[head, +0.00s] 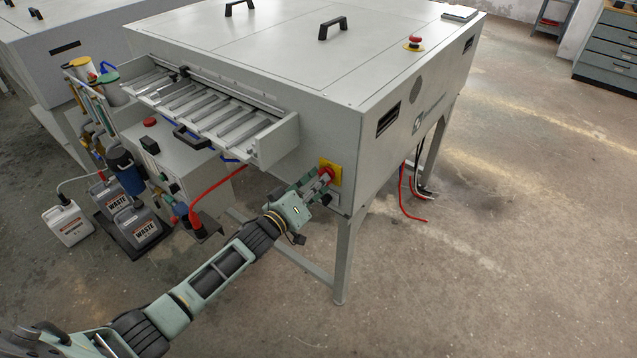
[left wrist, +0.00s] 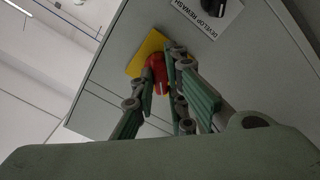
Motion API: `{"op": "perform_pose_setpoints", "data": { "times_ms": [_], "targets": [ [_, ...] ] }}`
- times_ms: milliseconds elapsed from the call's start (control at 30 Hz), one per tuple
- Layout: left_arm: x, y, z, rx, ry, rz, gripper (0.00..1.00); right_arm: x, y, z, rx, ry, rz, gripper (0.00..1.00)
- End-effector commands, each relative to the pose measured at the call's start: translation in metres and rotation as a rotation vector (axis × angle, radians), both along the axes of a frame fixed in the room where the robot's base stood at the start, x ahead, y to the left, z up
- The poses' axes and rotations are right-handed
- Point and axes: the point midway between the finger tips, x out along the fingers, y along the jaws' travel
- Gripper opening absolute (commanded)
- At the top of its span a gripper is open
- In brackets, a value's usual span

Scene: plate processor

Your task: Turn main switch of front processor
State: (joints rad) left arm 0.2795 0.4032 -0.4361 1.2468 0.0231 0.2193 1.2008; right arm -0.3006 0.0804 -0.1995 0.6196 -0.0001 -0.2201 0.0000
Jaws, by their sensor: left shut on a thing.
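The front processor (head: 330,95) is a large light-grey cabinet on legs. Its main switch (head: 328,172) is a red knob on a yellow plate, low on the front face near the corner. My left gripper (head: 322,182) reaches it from below left in the head view and is shut on the red knob. In the left wrist view the fingers (left wrist: 160,98) close around the red knob (left wrist: 157,70), with the yellow plate (left wrist: 146,52) behind it. The fingers partly hide the knob, so its exact turn angle is hard to tell. My right gripper is not in view.
A black knob (left wrist: 213,6) labelled "DEVELOP REWASH" sits beside the switch. A roller tray (head: 205,110) juts out at the left. A red emergency button (head: 413,43) is on top. Waste canisters (head: 145,227) stand on the floor at left. Floor at right is clear.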

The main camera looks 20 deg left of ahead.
Motion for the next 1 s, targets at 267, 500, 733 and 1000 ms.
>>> {"op": "perform_pose_setpoints", "data": {
  "times_ms": [267,500,733,1000],
  "targets": [
    [-0.0003,0.0004,-0.0013,0.249,-0.089,0.0,0.0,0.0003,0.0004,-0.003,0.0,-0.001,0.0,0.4],
    [-0.0003,0.0004,-0.0013,0.447,-0.161,0.001,0.0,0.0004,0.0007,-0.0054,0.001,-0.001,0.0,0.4],
    [-0.0002,0.0004,-0.001,0.592,-0.214,0.001,0.0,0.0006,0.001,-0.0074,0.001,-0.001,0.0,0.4],
    [-0.0002,0.0003,-0.0007,0.69,-0.249,0.0,0.0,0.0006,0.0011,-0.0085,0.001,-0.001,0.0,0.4]
  ]
}}
